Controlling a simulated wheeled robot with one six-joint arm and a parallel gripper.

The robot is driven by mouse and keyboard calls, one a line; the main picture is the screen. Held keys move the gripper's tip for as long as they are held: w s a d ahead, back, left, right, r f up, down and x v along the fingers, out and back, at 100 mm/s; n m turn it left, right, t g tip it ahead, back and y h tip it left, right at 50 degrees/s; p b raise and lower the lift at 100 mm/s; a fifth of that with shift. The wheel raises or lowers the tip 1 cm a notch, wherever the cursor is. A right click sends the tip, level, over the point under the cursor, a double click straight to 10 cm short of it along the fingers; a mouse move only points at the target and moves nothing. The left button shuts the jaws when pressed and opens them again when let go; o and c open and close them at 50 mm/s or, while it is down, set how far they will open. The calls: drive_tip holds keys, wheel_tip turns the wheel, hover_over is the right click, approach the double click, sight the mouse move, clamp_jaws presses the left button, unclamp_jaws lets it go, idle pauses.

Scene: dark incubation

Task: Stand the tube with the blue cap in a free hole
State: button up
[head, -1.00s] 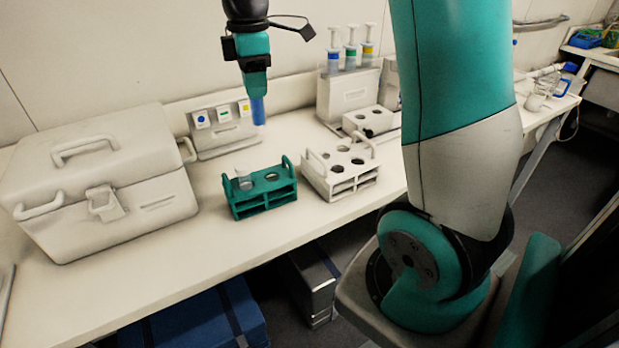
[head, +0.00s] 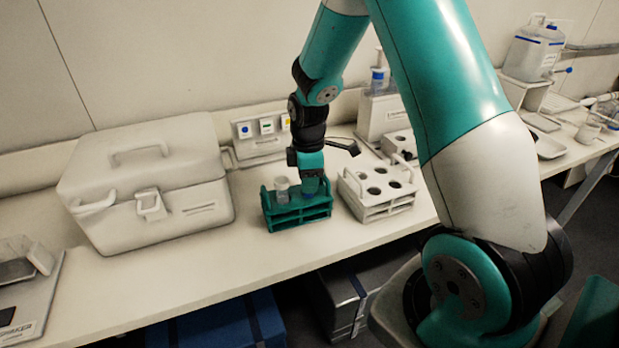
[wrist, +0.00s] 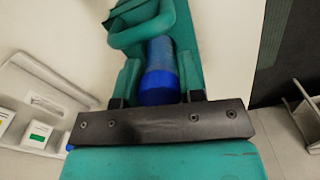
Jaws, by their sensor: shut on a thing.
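The green rack (head: 298,215) stands on the bench, with a pale, clear-looking tube (head: 282,190) upright at its left end. My gripper (head: 312,186) points down at the right part of this rack. In the wrist view, my gripper (wrist: 156,92) is shut on the tube with the blue cap (wrist: 158,84), cap toward the camera. The tube's body runs down beside the green rack's handle (wrist: 142,32). Its lower end is hidden, so I cannot tell how deep it sits in the right hole.
A white rack (head: 378,192) with several open holes stands just right of the green one. A large white case (head: 150,185) stands to the left. A panel with coloured labels (head: 262,140) and a pipette stand (head: 380,112) are behind. The bench front is clear.

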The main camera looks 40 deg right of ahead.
drive_tip(key=shift+f, duration=0.25)
drive_tip(key=shift+f, duration=0.2)
drive_tip(key=o, duration=1)
drive_tip(key=shift+r, duration=0.1)
drive_tip(key=shift+r, duration=0.1)
